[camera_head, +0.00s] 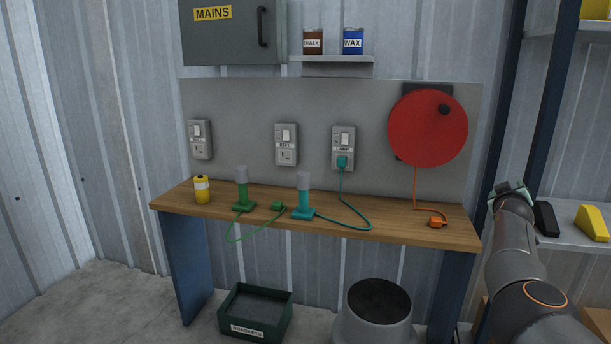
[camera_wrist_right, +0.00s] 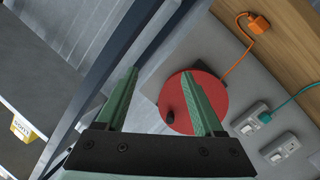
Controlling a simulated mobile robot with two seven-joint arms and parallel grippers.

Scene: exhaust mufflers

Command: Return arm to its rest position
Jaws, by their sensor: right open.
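My right arm (camera_head: 520,265) rises along the right side of the head view, right of the wooden workbench (camera_head: 440,235). In that view its green end (camera_head: 510,188) points away and the fingers are mostly hidden. In the right wrist view my right gripper (camera_wrist_right: 160,73) is open, its two green fingers apart and nothing between them. The red cable reel (camera_head: 428,128) on the panel shows behind the fingers there (camera_wrist_right: 213,105), apart from the gripper as far as I can tell. My left gripper is not in view.
A shelf rack stands at right with a yellow wedge (camera_head: 592,223) and a black wedge (camera_head: 546,219). On the bench are a green lamp (camera_head: 241,190), a teal lamp (camera_head: 304,195), a yellow can (camera_head: 202,190) and an orange plug (camera_head: 437,222). Below are a green bin (camera_head: 285,322) and a grey drum (camera_head: 375,325).

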